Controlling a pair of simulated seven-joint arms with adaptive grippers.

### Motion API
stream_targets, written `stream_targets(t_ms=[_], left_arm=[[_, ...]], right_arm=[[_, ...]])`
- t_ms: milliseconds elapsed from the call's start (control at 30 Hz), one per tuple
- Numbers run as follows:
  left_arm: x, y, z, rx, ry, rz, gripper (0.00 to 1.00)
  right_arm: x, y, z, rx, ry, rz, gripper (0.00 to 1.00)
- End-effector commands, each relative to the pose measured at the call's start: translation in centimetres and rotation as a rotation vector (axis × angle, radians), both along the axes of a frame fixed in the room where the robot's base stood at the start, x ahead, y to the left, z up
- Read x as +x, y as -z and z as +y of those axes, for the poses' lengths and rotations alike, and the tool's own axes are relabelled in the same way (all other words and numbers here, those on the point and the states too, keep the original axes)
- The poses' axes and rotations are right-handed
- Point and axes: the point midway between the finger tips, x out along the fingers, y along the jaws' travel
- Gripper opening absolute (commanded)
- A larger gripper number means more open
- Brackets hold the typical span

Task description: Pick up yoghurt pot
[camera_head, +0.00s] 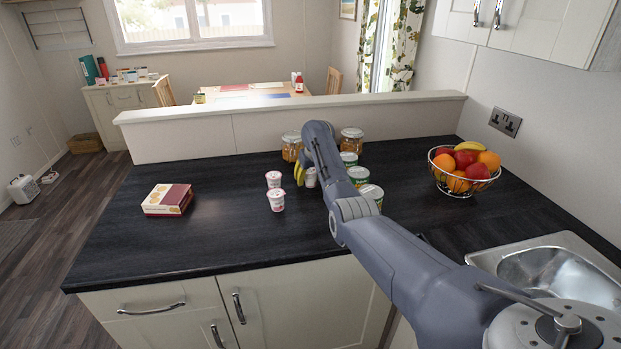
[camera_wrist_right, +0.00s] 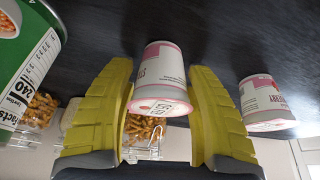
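Three small white-and-pink yoghurt pots stand on the dark worktop in the head view: a front pot (camera_head: 276,202), a back-left pot (camera_head: 273,179) and a right pot (camera_head: 311,178). My right gripper (camera_head: 302,175) reaches down at the right pot, its yellow fingers partly hidden by my arm. In the right wrist view, the yellow fingers (camera_wrist_right: 160,110) are spread on either side of a yoghurt pot (camera_wrist_right: 162,75), with a narrow gap visible at the left finger. Another yoghurt pot (camera_wrist_right: 262,100) stands outside the right finger. My left gripper is not in view.
Green-and-white cans (camera_head: 358,175) stand close right of the gripper, with glass jars (camera_head: 352,140) behind. A biscuit box (camera_head: 168,199) lies at the left. A fruit basket (camera_head: 464,170) and a sink (camera_head: 550,265) are at the right. The front-left worktop is clear.

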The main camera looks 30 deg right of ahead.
Motion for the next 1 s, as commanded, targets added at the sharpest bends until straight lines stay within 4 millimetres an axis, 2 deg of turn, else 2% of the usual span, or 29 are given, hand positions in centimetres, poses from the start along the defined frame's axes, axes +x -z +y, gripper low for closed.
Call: stream_targets(t_ms=[67, 433, 767, 1000], left_arm=[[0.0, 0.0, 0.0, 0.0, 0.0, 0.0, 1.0], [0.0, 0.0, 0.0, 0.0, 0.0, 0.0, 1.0], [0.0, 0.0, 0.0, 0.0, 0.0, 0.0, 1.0], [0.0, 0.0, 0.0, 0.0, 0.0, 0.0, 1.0]], right_arm=[[0.0, 0.0, 0.0, 0.0, 0.0, 0.0, 0.42], [0.0, 0.0, 0.0, 0.0, 0.0, 0.0, 0.0], [0.0, -0.5, 0.0, 0.0, 0.0, -0.001, 0.0], [0.1, -3.1, 0.0, 0.0, 0.001, -0.004, 0.0]])
